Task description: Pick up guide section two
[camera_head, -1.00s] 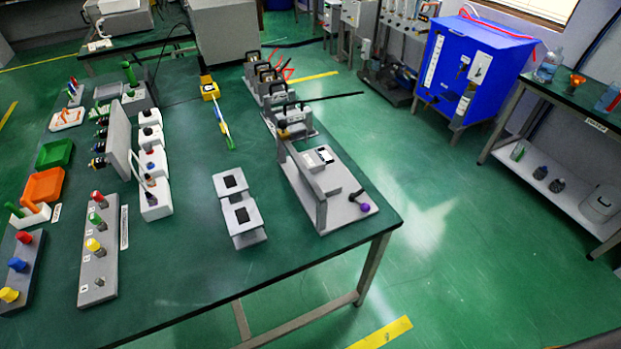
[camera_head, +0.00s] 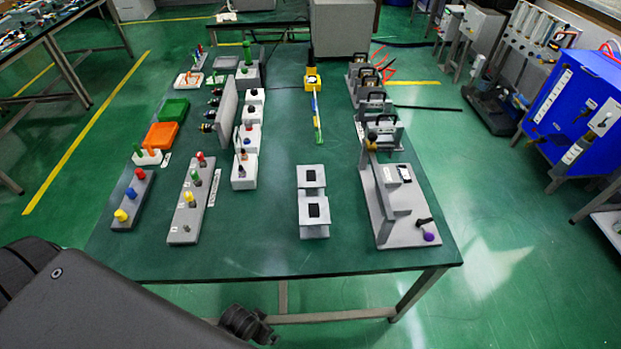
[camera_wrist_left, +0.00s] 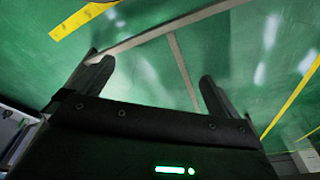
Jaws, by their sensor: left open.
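No label for guide section two can be read in the head view, so I cannot tell which part it is. Candidates are several grey pieces with black handles (camera_head: 384,128) in a row along the table's right side, and a grey two-block piece (camera_head: 313,205) with black square openings near the front. My left gripper (camera_wrist_left: 152,70) is open and empty in the left wrist view, over green floor and metal bars. My left arm shows at the lower left of the head view, in front of the table; its fingers cannot be made out there. My right gripper is not in view.
The green table (camera_head: 270,255) holds a grey fixture (camera_head: 398,205) at front right. Racks with coloured knobs (camera_head: 187,205), an orange tray (camera_head: 161,135) and a green tray (camera_head: 171,109) stand at left. A blue cabinet (camera_head: 578,105) stands beyond, right. The table's front strip is clear.

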